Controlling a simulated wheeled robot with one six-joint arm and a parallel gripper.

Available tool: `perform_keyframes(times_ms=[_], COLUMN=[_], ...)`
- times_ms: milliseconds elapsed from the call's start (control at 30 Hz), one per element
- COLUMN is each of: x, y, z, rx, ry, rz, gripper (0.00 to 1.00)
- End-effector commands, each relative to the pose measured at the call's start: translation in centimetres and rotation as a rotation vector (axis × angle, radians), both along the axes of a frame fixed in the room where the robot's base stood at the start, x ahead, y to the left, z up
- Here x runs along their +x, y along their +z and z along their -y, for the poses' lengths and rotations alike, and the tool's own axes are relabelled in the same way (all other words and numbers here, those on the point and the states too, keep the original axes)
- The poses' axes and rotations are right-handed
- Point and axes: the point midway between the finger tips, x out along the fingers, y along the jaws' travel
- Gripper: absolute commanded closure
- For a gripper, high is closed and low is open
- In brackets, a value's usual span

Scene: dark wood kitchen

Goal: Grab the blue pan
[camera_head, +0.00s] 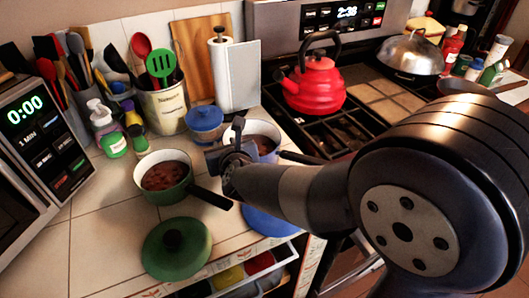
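The blue pan (268,146) stands on the white tiled counter, with brown food inside. Its dark handle (300,158) points right, toward the stove. My gripper (226,154) is in front of the pan's left side and hides part of it. I cannot tell whether the gripper touches the pan, or whether its fingers are open or shut.
A green pan (147,181) with brown food is left of my gripper, its handle pointing right. A green lid (174,262) and a blue lid (265,223) lie near the counter's front edge. A blue lidded pot (205,125) stands behind. A red kettle (315,88) sits on the stove.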

Motion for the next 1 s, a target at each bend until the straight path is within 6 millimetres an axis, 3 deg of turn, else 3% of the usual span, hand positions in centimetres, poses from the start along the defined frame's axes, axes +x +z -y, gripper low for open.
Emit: perform_keyframes(times_ms=[133, 500, 1000], x=[-0.02, -0.06, -0.13], y=[0.01, -0.02, -0.21], z=[0.01, 0.01, 0.04], rx=[0.0, 0.0, -0.002], ry=[0.0, 0.0, 0.001], rz=[0.0, -0.001, -0.005], gripper=[0.72, 1.0, 1.0])
